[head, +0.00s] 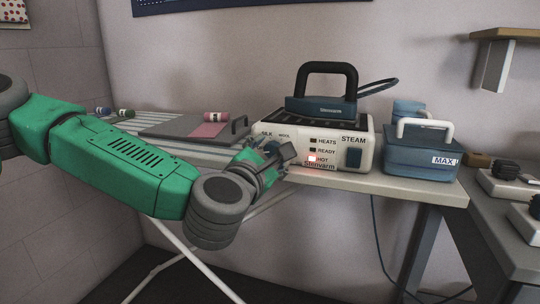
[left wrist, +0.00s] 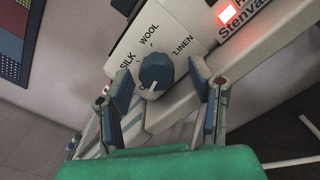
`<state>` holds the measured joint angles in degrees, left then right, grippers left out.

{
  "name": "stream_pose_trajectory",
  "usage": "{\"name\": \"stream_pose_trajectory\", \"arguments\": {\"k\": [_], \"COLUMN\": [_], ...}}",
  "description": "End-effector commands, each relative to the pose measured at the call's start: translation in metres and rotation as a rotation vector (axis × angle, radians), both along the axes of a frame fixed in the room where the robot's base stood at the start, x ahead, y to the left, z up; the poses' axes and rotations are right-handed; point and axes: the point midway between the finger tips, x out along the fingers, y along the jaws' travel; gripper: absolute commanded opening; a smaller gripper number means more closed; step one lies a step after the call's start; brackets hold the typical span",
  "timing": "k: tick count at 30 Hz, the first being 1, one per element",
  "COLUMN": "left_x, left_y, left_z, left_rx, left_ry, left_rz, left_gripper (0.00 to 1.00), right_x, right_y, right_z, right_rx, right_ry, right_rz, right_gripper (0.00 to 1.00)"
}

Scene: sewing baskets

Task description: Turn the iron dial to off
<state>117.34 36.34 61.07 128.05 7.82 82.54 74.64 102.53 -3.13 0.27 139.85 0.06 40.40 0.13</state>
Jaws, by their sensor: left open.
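The iron station (head: 335,160) is a cream box labelled Stenvarm, with its red HOT light (head: 312,158) lit. A blue iron (head: 320,109) with a black handle rests on top. The blue dial (left wrist: 156,70) shows in the left wrist view on the panel, among the words SILK, WOOL and LINEN. A pale mark shows on its lower side in that picture. My left gripper (head: 280,158) is at the front left of the station and hides the dial in the head view. In the left wrist view its open fingers (left wrist: 160,78) stand on either side of the dial; contact is unclear.
A blue water tank (head: 420,165) marked MAX stands right of the station. The striped ironing board (head: 190,157) lies behind my left arm, with a grey board, pink cloth and spools. A wall shelf (head: 510,34) and a side table (head: 495,235) are at right.

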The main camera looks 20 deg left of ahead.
Motion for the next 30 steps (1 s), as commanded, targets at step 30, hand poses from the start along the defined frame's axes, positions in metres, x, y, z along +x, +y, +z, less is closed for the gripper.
{"name": "stream_pose_trajectory", "arguments": {"k": [30], "left_x": [-0.074], "left_y": [0.003], "left_z": [-0.001], "left_rx": [-0.001], "left_ry": [0.001], "left_rz": [0.0], "left_gripper": [0.49], "right_x": [0.0], "right_y": [0.0], "right_z": [0.0], "right_rx": [0.0], "right_ry": [-0.001], "right_rz": [0.0], "right_gripper": [0.49]}}
